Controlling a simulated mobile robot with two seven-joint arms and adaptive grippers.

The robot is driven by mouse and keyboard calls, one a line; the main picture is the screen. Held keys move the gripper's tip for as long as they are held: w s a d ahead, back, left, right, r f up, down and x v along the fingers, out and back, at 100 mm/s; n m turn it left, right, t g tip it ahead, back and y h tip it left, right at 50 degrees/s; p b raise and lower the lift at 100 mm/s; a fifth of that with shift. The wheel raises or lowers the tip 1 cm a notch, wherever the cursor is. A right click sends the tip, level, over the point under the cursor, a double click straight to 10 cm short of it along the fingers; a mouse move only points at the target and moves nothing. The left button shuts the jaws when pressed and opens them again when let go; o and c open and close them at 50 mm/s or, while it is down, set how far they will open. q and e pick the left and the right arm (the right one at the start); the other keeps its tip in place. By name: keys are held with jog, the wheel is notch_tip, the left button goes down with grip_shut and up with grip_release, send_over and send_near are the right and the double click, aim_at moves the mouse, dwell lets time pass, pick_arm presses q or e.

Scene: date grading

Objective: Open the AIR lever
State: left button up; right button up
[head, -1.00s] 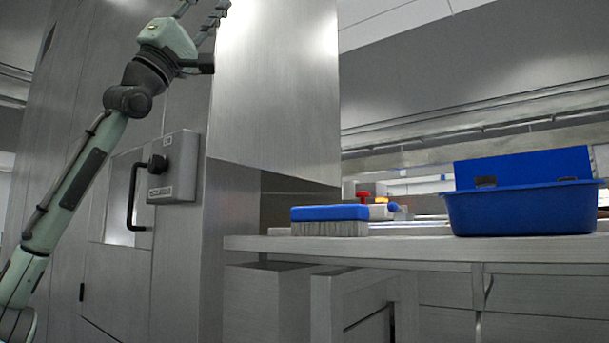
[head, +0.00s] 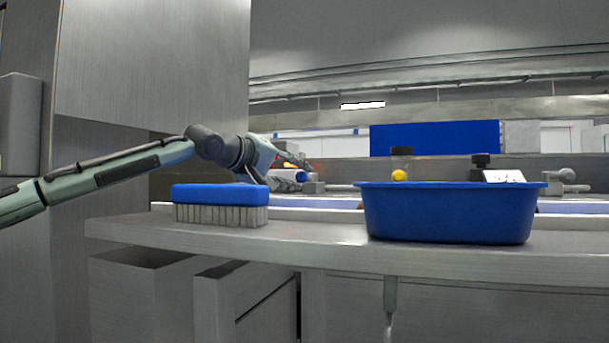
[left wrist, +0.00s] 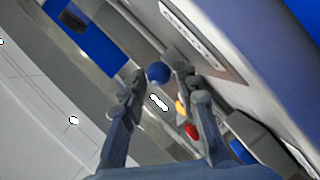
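In the left wrist view a round blue knob (left wrist: 158,73) shows in the gap between the fingertips of my left gripper (left wrist: 160,75). The fingers are apart; I cannot tell whether either touches the knob. A label plate (left wrist: 190,30) is beside it, its lettering too blurred to read. A yellow part (left wrist: 180,107) and a red part (left wrist: 192,131) lie near the right finger. In the head view my left gripper (head: 290,160) is above and behind the brush, beside a blue rounded part (head: 289,175); its fingers are small and unclear there. My right gripper is not in view.
A blue brush (head: 220,195) lies on the steel counter (head: 320,250) in front of my left arm. A blue tub (head: 448,215) stands to the right. A steel cabinet (head: 150,65) rises at the left. The counter between brush and tub is clear.

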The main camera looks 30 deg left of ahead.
pick_arm(q)
jog(key=shift+x, duration=1.65)
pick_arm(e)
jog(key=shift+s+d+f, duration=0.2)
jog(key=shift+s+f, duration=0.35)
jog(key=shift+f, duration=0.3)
pick_arm(q)
jog(key=shift+c, duration=0.5)
grip_shut()
